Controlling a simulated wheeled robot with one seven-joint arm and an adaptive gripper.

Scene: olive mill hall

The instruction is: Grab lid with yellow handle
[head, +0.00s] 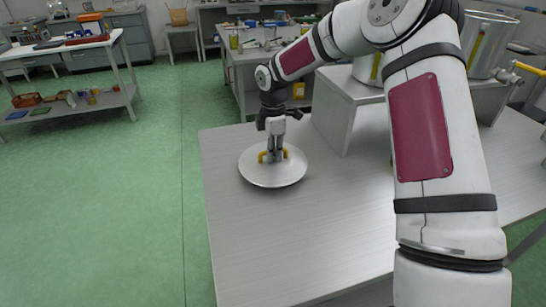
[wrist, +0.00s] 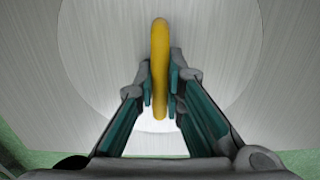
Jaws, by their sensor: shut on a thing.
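In the wrist view, the lid (wrist: 100,50) fills much of the picture, and the yellow handle (wrist: 158,40) runs between the two fingers of my gripper (wrist: 161,88). The fingers are shut on the handle. The lid appears to rest on the table; any small gap beneath it cannot be told.
The grey table (head: 240,240) is bare in front of the lid. A raised metal block (head: 345,110) stands behind and right of it, with steel vessels (head: 490,45) further right. A workbench (head: 240,65) stands behind. Green floor (head: 110,190) is clear at left.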

